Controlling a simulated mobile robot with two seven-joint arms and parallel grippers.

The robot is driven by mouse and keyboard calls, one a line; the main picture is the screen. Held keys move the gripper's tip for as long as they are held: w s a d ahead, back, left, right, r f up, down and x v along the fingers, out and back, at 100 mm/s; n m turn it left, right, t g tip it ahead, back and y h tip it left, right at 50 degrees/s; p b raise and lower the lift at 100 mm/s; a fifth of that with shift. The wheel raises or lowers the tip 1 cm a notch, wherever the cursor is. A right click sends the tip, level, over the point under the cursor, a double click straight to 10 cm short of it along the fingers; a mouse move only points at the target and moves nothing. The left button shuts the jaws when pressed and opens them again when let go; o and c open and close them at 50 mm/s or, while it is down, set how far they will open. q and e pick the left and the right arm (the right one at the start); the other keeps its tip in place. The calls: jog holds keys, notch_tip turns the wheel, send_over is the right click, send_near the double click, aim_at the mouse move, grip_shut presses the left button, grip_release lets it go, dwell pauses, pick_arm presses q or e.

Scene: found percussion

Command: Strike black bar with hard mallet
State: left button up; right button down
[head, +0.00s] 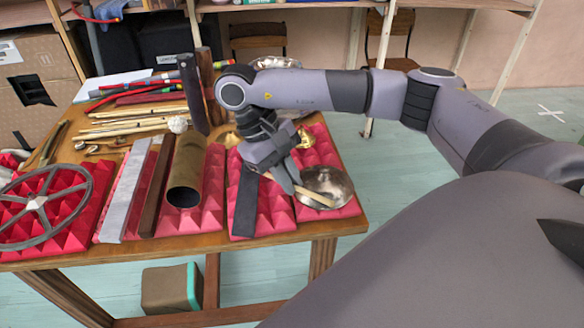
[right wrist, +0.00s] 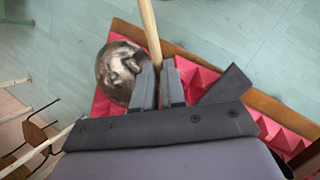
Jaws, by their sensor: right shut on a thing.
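The black bar (head: 245,202) lies on red pyramid foam near the table's front edge, and its dark end also shows in the right wrist view (right wrist: 228,85). My right gripper (head: 291,184) is shut on a pale wooden stick (head: 316,196), the mallet's handle, to the right of the bar and above the foam. In the right wrist view the handle (right wrist: 149,28) runs out between the fingertips (right wrist: 158,82) to the top edge. The mallet's head cannot be made out in either view. My left gripper is out of view.
A shiny metal bowl (head: 327,183) sits right of the bar, close to the held stick. A brass tube (head: 186,170), brown bar (head: 156,190), grey bar (head: 126,190) and spoked wheel (head: 38,205) lie to the left. Several sticks (head: 125,125) lie behind.

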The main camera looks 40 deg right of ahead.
jog(key=shift+r+p, duration=2.85)
jog(key=shift+r, duration=0.15)
jog(key=shift+f, duration=0.15)
jog(key=shift+a, duration=0.1)
